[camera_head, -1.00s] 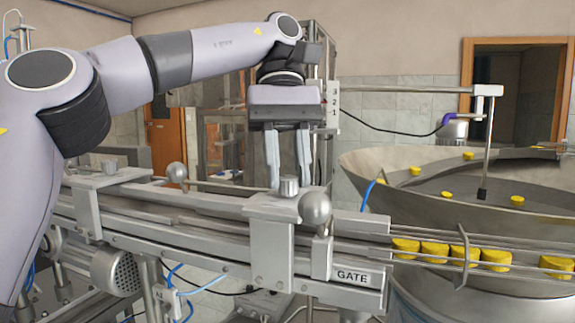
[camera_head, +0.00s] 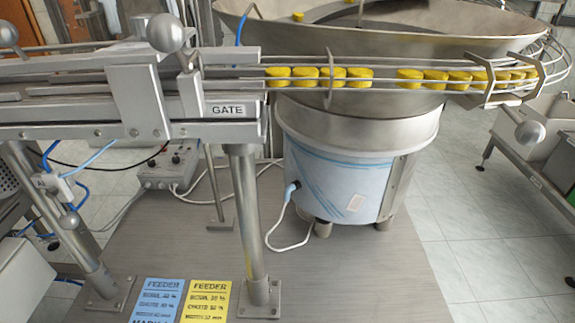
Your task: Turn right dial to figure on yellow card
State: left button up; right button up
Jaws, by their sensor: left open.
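A yellow card (camera_head: 206,300) headed FEEDER lies on the grey platform at the bottom edge, beside a blue card (camera_head: 159,298) with the same heading. Both cards have lines for bowl and chute, but their figures are too small to read surely. A grey control box (camera_head: 168,168) with small knobs on top stands on the platform behind the cards, left of the middle. The knobs are tiny, and I cannot tell which figures they point to. Neither of my grippers is in this view.
The rail marked GATE (camera_head: 228,108) runs above the box, on steel posts (camera_head: 250,215). Yellow caps (camera_head: 334,77) sit in the wire chute. The large feeder bowl (camera_head: 390,35) stands on a drum (camera_head: 340,180) at the right. Cables lie around the box.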

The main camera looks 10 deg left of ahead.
pick_arm(q)
jog(key=shift+s+n+t+h, duration=0.1)
jog(key=shift+n+t+h, duration=0.25)
jog(key=shift+n, duration=0.85)
